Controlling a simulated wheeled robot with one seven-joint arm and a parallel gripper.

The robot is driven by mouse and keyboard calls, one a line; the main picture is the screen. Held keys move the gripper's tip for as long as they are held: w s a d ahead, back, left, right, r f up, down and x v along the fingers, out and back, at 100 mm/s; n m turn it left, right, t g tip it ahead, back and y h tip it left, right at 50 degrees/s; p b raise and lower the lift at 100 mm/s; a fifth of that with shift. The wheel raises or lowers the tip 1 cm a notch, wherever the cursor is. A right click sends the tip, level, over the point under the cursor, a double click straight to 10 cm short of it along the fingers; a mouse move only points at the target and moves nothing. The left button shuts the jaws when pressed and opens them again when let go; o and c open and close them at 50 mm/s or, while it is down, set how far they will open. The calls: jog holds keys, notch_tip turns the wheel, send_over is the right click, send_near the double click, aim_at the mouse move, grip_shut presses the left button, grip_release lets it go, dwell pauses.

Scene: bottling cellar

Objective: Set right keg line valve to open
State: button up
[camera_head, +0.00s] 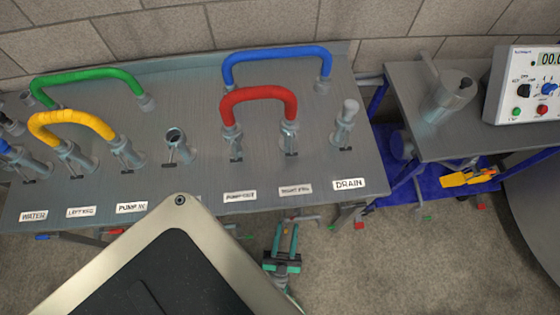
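The "RIGHT KEG" label (296,190) is on the front of the grey bench top (210,178). Behind it stands a grey pipe stub (290,140) with a small dark piece at its foot, and one end of the red hose (258,93) sits on it. Small lever-like parts show under the bench's front edge; I cannot tell which is the right keg valve or how it is set. My gripper (286,228) is below that label, at the front edge. Its two thin fingers point toward the bench with a gap between them, apparently empty. Contact with a lever cannot be made out.
Green (88,76), yellow (70,118) and blue (277,56) hoses arch over the bench. The "DRAIN" label (348,184) is to the right. A side table (440,130) bears a metal canister (450,98) and a control box (525,85).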

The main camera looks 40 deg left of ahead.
jog(key=s+d+r, duration=0.3)
jog(key=s, duration=0.3)
jog(key=shift+c, duration=0.4)
